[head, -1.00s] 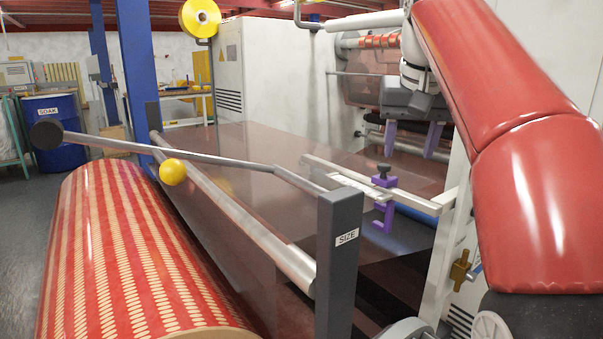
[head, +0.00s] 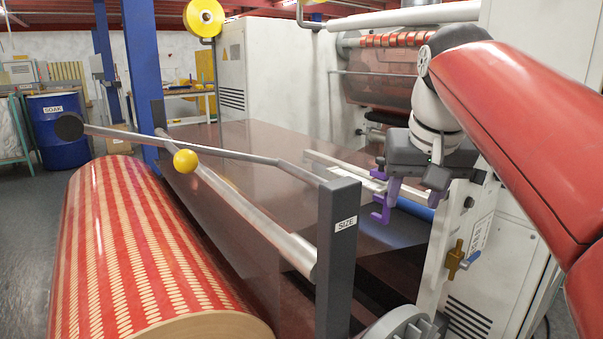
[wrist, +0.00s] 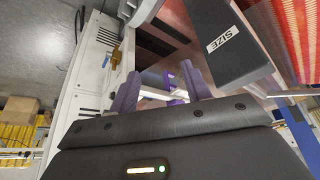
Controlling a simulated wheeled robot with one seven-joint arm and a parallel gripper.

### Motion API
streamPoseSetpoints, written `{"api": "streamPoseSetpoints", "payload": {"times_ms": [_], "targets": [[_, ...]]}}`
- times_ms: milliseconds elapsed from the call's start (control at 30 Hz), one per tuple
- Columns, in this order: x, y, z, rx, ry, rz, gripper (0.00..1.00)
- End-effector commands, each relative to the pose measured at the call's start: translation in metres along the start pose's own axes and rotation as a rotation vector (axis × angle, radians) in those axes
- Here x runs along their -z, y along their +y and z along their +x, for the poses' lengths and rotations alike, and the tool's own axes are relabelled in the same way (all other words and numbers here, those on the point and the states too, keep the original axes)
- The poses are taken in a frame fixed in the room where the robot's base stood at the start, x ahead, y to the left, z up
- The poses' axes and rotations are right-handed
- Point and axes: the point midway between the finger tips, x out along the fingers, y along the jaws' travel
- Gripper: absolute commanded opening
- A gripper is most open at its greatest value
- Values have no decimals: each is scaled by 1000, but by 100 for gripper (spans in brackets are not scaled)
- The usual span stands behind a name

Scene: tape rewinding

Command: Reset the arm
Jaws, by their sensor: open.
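My gripper (head: 415,196) is open and points down in the head view, with a dark grey body and purple fingers. It hangs by the right end of the pale metal bar (head: 330,164). A purple clamp (head: 381,213) sits on that bar, just left of and below the fingers; its upper part is hidden behind the gripper. In the wrist view my gripper's two fingers (wrist: 160,84) stand apart, and part of the purple clamp (wrist: 169,84) shows between them. I cannot tell whether they touch it. My red-sleeved arm comes in from the right.
A red patterned roll (head: 140,250) fills the lower left. A white machine frame with a brass valve (head: 455,260) is close to my arm. A blue SOAK drum (head: 57,135) stands far left.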

Motion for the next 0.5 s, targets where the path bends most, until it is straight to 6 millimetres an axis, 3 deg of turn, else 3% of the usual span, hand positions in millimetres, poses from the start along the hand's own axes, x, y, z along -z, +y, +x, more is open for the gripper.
{"api": "streamPoseSetpoints", "payload": {"times_ms": [167, 400, 500], "targets": [[-69, -1, 35, 16, 21, -32, 48], [-171, -1, 102, 33, 51, -69, 48], [-205, -1, 125, 37, 59, -79, 48]]}}
